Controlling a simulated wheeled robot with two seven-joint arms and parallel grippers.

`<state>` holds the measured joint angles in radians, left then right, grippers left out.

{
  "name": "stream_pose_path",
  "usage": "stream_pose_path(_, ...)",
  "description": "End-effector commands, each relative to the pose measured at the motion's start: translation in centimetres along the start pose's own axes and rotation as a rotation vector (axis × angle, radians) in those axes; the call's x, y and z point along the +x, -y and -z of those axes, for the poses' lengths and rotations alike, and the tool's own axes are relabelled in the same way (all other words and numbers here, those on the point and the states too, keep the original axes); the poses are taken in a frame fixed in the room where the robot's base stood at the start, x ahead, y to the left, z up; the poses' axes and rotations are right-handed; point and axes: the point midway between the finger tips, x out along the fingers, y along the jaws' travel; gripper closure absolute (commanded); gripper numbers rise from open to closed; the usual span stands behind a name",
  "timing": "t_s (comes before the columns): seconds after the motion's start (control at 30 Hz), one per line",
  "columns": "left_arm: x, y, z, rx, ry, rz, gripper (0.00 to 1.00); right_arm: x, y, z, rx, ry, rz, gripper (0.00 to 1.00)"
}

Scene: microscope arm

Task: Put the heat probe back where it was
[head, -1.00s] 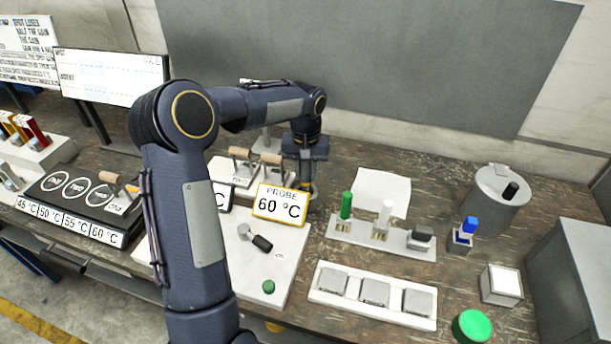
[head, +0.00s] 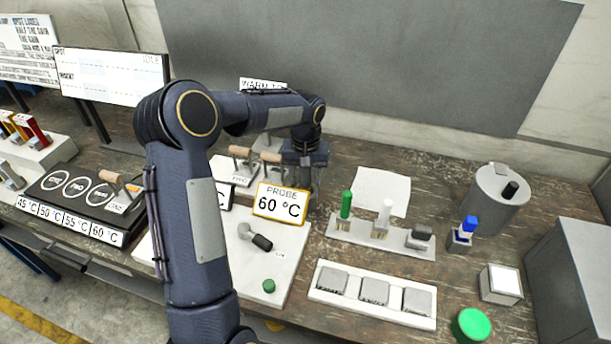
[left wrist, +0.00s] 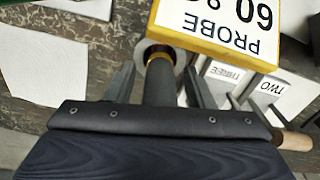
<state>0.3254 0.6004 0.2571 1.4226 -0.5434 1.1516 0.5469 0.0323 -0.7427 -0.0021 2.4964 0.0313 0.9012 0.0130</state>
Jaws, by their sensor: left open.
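The heat probe (left wrist: 160,82) is a dark cylinder with a yellow band, seen in the left wrist view. Its banded end meets a pale round ring or seat; I cannot tell how deep it sits. My left gripper (left wrist: 158,72) is open, with one finger on each side of the dark handle and a visible gap to it. In the head view my left gripper (head: 304,178) points down behind the yellow-framed "PROBE 60 °C" sign (head: 281,203). The sign also shows in the left wrist view (left wrist: 222,25). In the head view the probe is mostly hidden by the gripper and sign.
A white board (head: 215,272) carries a dark-handled tool (head: 261,242) and a green knob (head: 268,286). Wooden-handled blocks (head: 240,153) stand left of the gripper. A rack with green and white pieces (head: 380,238) and a white tray (head: 373,293) lie to the right.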

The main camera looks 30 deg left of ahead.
Motion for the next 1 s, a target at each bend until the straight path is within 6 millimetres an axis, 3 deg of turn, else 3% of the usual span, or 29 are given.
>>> stream_pose_path(0.17, -1.7, 0.0, 0.1, -0.001, -0.006, 0.000, 0.52, 0.1, -0.1, -0.1, 0.000, 0.000, 0.000, 0.55)
stream_pose_path(0.6, -10.5, 0.0, 0.1, -0.001, -0.004, -0.001, 0.52, 0.8, -0.4, -0.4, 0.000, 0.000, 0.000, 0.55)
stream_pose_path(0.87, -12.2, 0.0, 0.0, 0.001, 0.000, -0.001, 0.52, 0.8, -0.4, -0.4, 0.000, 0.000, 0.000, 0.55)
stream_pose_path(1.0, -13.4, 0.2, -1.5, 0.025, -0.023, -0.017, 0.52, 0.8, -0.4, -0.4, 0.000, 0.000, 0.000, 0.55)
